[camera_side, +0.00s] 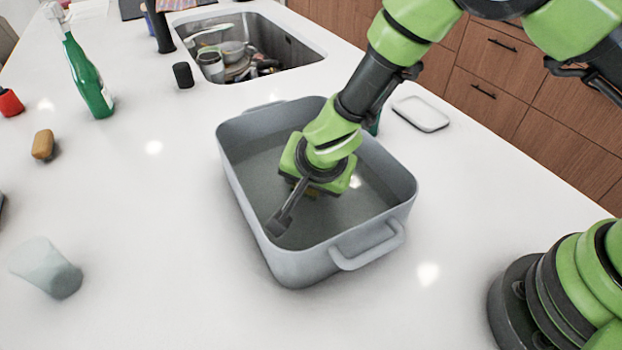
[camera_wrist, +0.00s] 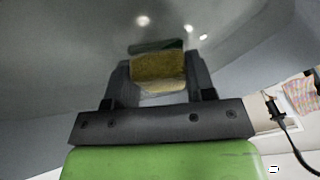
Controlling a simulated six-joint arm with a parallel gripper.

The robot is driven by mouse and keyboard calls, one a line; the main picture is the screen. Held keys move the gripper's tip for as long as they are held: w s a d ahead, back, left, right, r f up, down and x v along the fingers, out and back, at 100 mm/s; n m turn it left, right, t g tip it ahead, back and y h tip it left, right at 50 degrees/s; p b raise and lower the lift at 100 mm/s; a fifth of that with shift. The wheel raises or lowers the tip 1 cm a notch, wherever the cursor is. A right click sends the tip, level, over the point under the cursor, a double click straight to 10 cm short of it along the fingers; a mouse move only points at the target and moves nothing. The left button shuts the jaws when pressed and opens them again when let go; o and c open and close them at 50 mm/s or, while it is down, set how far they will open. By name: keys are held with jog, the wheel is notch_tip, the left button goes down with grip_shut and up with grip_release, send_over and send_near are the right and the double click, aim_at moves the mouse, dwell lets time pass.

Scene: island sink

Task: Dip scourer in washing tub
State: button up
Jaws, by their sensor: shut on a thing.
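The washing tub (camera_side: 396,207) is a grey rectangular basin with side handles, standing on the white counter and holding water. My gripper (camera_wrist: 160,80) reaches down inside the tub. In the wrist view it is shut on the scourer (camera_wrist: 158,72), a yellow sponge block with a dark green layer. The scourer sits between the two dark fingers. In the side view my gripper mostly hides the scourer, and I cannot tell exactly how deep it is in the water.
A sink (camera_side: 290,52) full of dishes lies behind the tub. A green bottle (camera_side: 90,80), a brown sponge-like block (camera_side: 43,145) and a clear glass (camera_side: 48,268) stand to the left. A white tray (camera_side: 421,113) lies right of the tub. The front counter is clear.

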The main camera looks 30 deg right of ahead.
notch_tip(320, 180, up, 12)
jog(key=shift+r, duration=0.15)
dwell(1.0)
dwell(1.5)
